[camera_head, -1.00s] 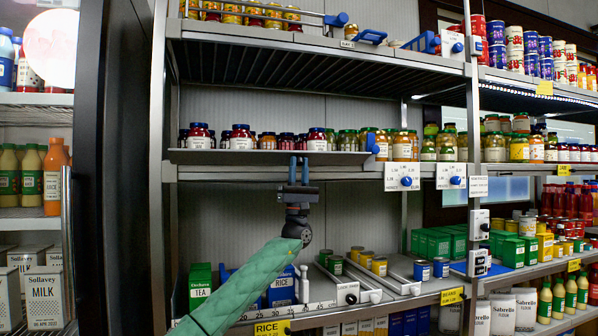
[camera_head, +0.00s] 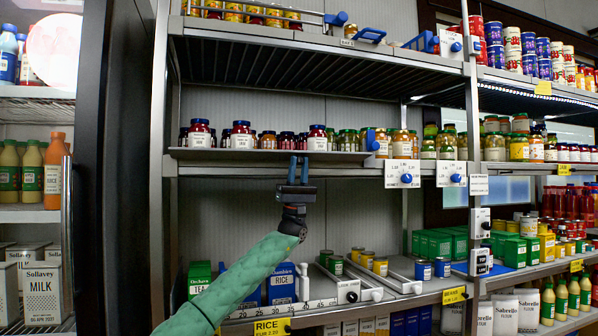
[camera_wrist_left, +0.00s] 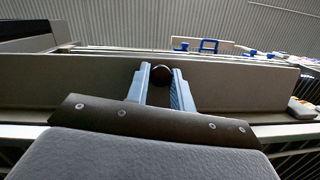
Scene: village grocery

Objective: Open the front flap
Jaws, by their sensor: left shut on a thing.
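The front flap (camera_head: 225,155) is a long grey panel along the front edge of the middle shelf, below a row of jars. It looks upright and closed in the head view, and its broad grey face (camera_wrist_left: 240,82) fills the middle of the left wrist view. My left gripper (camera_head: 298,162) reaches up to it from below. Its blue fingers are shut on a small dark round knob (camera_wrist_left: 161,74) at the flap. The fingers hide part of the knob. My right gripper is in neither view.
Jars (camera_head: 241,135) stand close behind the flap. Below are a green tea box (camera_head: 199,277) and small tins (camera_head: 380,266). The space under the flap is mostly free.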

